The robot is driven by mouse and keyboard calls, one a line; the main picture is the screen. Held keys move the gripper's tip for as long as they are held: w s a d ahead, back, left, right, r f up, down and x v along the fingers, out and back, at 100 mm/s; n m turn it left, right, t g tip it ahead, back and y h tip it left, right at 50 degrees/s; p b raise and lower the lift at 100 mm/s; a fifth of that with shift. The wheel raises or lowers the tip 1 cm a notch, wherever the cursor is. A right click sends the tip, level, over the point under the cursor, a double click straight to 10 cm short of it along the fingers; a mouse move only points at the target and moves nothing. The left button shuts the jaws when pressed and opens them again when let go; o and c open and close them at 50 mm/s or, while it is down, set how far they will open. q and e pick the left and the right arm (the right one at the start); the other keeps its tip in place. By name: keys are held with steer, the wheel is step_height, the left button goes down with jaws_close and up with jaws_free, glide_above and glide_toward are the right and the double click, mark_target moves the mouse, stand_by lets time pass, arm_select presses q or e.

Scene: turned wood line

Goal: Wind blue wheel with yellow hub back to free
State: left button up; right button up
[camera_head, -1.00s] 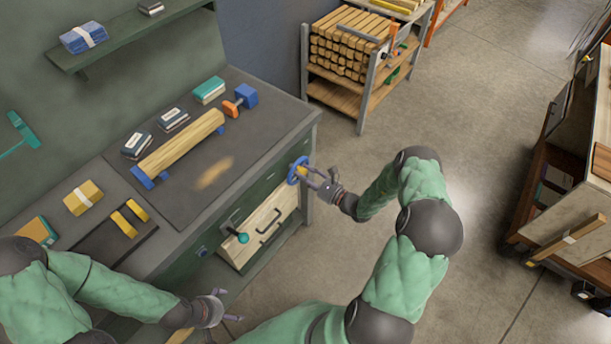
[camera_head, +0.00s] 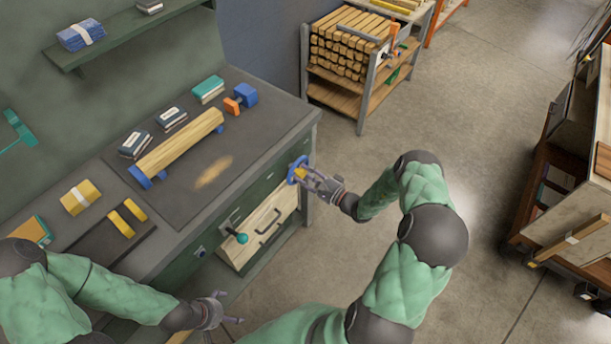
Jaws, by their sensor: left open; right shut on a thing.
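The blue wheel with a yellow hub (camera_head: 293,171) is mounted on the front of the workbench near its right end. My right gripper (camera_head: 306,176) is at the wheel and shut on it at the yellow hub; its fingers hide part of the wheel's right side. My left gripper (camera_head: 226,309) is open and empty, low in front of the bench and well away from the wheel.
A wooden length (camera_head: 180,143) lies on blue supports on the workbench (camera_head: 250,150). A rack of timber (camera_head: 345,50) stands behind.

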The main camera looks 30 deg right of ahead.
steer(key=shift+r+n, duration=0.15)
steer(key=shift+n, duration=0.15)
steer(key=o, duration=0.9)
steer(key=shift+a, duration=0.1)
steer(key=shift+s, duration=0.1)
steer(key=v, duration=1.1)
steer(key=shift+s+d, duration=0.2)
steer(key=shift+s, duration=0.15)
